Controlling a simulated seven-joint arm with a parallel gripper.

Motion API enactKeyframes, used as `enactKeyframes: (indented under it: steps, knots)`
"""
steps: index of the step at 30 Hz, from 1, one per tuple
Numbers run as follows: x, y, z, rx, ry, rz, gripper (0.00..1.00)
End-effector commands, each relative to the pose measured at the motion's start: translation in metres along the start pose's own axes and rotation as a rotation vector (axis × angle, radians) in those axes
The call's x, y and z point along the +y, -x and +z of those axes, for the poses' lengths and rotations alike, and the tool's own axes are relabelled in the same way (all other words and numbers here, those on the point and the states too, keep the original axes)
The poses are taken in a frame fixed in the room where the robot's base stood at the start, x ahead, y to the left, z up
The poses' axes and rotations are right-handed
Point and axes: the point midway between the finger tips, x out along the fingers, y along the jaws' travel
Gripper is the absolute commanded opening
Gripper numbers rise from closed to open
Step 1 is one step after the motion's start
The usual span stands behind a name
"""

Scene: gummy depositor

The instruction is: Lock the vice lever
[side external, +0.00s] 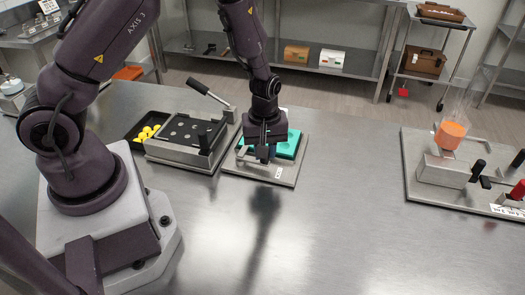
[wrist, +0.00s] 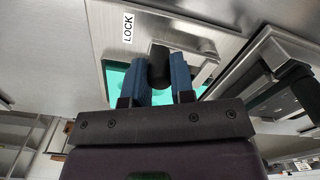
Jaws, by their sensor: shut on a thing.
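The vice is a flat metal plate (side external: 232,167) that carries a teal mould (side external: 289,146). In the wrist view the plate (wrist: 165,28) has a white LOCK label (wrist: 128,28), and some teal mould (wrist: 116,80) shows behind my fingers. The vice lever ends in a black knob (wrist: 158,56). My gripper (wrist: 161,72) has its two blue fingers on either side of this knob and is shut on it. In the side view my gripper (side external: 264,156) points down over the front of the vice and hides the knob and much of the lever.
Left of the vice stands a metal press (side external: 185,141) with a raised black-handled lever (side external: 203,89). A black tray with yellow pieces (side external: 148,131) is beside it. At the right is a depositor station (side external: 440,170) with an orange-filled hopper (side external: 450,132). The table between is clear.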

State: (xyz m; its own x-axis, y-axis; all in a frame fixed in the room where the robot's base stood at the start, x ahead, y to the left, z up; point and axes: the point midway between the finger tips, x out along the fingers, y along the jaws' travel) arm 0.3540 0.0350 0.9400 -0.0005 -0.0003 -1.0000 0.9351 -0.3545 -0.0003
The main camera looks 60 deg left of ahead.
Motion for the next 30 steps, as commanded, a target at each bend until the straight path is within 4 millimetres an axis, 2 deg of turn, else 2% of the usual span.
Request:
enactKeyframes:
  steps: [20, 21, 23, 24, 30]
  knots:
    - [0.0023, 0.0008, -0.0039, 0.001, 0.06, 0.003, 0.0]
    - [0.0023, 0.0008, -0.004, 0.001, 0.06, 0.003, 0.32]
    - [0.0022, 0.0007, -0.004, 0.001, 0.059, 0.003, 0.46]
    - [0.0021, 0.0007, -0.0039, 0.001, 0.059, 0.002, 0.49]
    - [0.0018, 0.0003, -0.0035, 0.001, 0.057, 0.001, 0.49]
